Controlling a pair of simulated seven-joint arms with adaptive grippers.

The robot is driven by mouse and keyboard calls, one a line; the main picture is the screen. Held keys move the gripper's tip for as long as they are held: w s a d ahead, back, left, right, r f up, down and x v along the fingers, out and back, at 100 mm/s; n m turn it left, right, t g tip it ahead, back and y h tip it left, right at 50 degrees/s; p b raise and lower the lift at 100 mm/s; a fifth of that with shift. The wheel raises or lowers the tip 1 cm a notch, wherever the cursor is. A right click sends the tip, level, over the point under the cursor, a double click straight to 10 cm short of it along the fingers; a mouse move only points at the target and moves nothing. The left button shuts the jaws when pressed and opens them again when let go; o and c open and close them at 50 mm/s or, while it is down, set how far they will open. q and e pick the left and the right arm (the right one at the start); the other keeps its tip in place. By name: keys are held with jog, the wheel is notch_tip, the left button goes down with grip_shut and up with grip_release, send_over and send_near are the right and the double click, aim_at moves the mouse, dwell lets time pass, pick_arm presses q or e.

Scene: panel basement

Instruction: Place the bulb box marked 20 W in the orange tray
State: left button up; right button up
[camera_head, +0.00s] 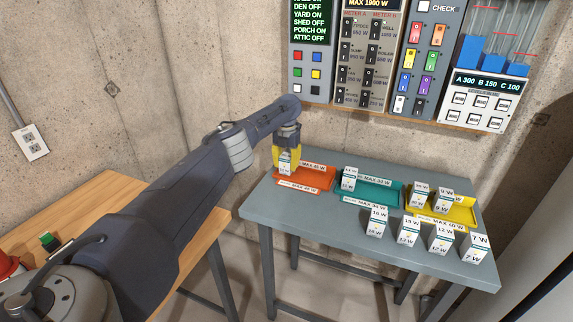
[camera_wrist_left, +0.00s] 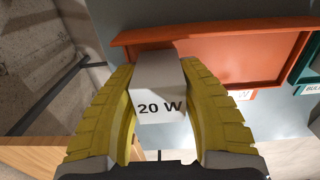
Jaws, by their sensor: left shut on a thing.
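The white bulb box marked 20 W (camera_wrist_left: 160,95) is between the yellow fingers of my left gripper (camera_wrist_left: 160,110), which is shut on it. In the head view the same gripper (camera_head: 287,160) hangs over the left part of the orange tray (camera_head: 318,182), at the left end of the grey table. In the wrist view the orange tray (camera_wrist_left: 230,60) lies beyond and to the right of the box, and the box overlaps its near left edge. I cannot tell whether the box touches the tray. My right gripper is not in view.
A teal tray (camera_head: 385,193) holding a bulb box (camera_head: 349,180) and a yellow tray (camera_head: 462,214) with boxes are to the right on the grey table (camera_head: 290,215). Several white boxes (camera_head: 408,232) stand along the front. Switch panels (camera_head: 367,60) hang on the wall behind.

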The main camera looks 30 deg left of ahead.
aim_at(286, 156)
pick_arm(q)
jog(key=o, duration=1.1)
jog(key=shift+f, duration=0.1)
notch_tip(286, 156, up, 12)
jog(key=shift+r, duration=0.2)
